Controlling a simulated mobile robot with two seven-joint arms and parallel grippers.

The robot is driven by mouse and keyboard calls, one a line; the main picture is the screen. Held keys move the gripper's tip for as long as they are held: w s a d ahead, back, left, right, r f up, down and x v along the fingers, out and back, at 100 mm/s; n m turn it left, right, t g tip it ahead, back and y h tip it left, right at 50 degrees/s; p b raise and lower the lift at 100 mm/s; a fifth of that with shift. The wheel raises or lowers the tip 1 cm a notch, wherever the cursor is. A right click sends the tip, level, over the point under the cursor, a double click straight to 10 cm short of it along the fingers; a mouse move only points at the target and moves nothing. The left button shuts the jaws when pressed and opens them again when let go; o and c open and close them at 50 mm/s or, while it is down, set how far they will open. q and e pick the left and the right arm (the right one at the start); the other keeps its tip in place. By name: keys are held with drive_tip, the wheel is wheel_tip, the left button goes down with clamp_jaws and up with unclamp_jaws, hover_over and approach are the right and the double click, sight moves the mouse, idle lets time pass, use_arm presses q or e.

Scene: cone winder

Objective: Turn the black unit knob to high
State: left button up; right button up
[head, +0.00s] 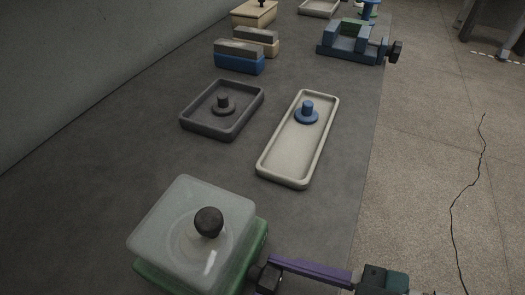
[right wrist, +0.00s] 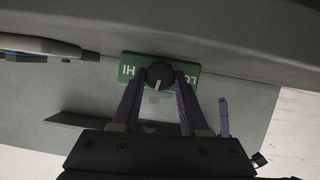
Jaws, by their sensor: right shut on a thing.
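The green unit (head: 150,278) stands at the bottom of the head view under a translucent lid (head: 170,215) with a dark ball on top. The black unit knob (head: 268,278) is on its right side. In the right wrist view the knob (right wrist: 160,75) sits on the green face between upside-down HI at the left and LO at the right. Its white mark points down in the picture, between the labels. My right gripper (right wrist: 160,82) has its purple fingers shut on the knob's two sides; it also shows in the head view (head: 275,268). My left gripper is not seen.
A dark tray (head: 187,122) and a cream tray (head: 268,172), each holding a knobbed piece, lie beyond the unit. Blue and tan blocks and a blue-green vise (head: 345,45) stand farther back. The table's right edge drops to the floor.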

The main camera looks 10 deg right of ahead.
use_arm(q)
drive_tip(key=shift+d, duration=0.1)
use_arm(e)
clamp_jaws()
drive_tip(key=shift+r+m+g+p, duration=0.15)
drive_tip(key=shift+m+g+p, duration=0.15)
drive_tip(key=shift+p, duration=0.2)
drive_tip(key=shift+w+d+m+p, duration=0.15)
drive_tip(key=shift+m+p, duration=0.15)
drive_tip(key=shift+p, duration=0.15)
drive_tip(key=shift+m+g+y, duration=0.4)
drive_tip(key=shift+m, duration=0.1)
drive_tip(key=shift+f+m+g+y, duration=0.2)
drive_tip(key=shift+m+g+y, duration=0.25)
drive_tip(key=shift+m, duration=0.35)
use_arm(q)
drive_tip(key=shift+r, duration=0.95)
use_arm(e)
drive_tip(key=o, duration=1)
unclamp_jaws()
drive_tip(key=shift+c, duration=0.2)
